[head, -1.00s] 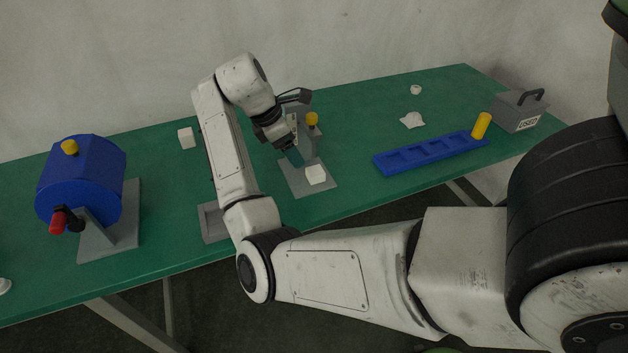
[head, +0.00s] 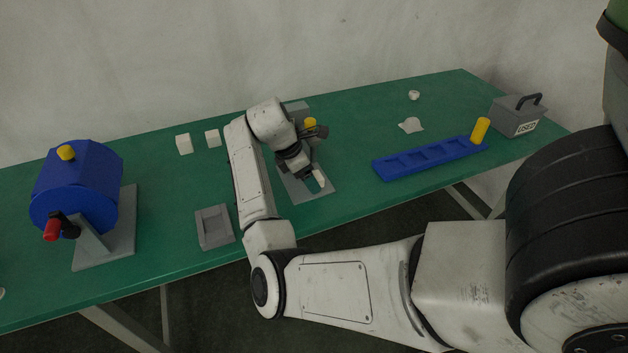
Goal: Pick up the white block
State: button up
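A white block (head: 319,181) is at the grey plate of the pad printer (head: 318,192), near the middle of the table. My gripper (head: 313,178) points down right at this block, and its dark fingers overlap the block's upper left side in the picture. The view is too small to tell whether the fingers are closed on it or whether it is lifted. Two more white blocks, a left one (head: 183,144) and a right one (head: 212,138), stand on the table left of my arm.
A blue drum with a red-handled crank (head: 80,185) stands at the left. A grey tray (head: 214,227) lies left of my forearm. A blue slotted tray (head: 425,158), a yellow cylinder (head: 480,131) and a grey box marked USED (head: 516,116) are at the right.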

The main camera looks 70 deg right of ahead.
jog(key=shift+f, duration=0.1)
jog(key=c, duration=1.2)
jog(key=shift+c, duration=0.2)
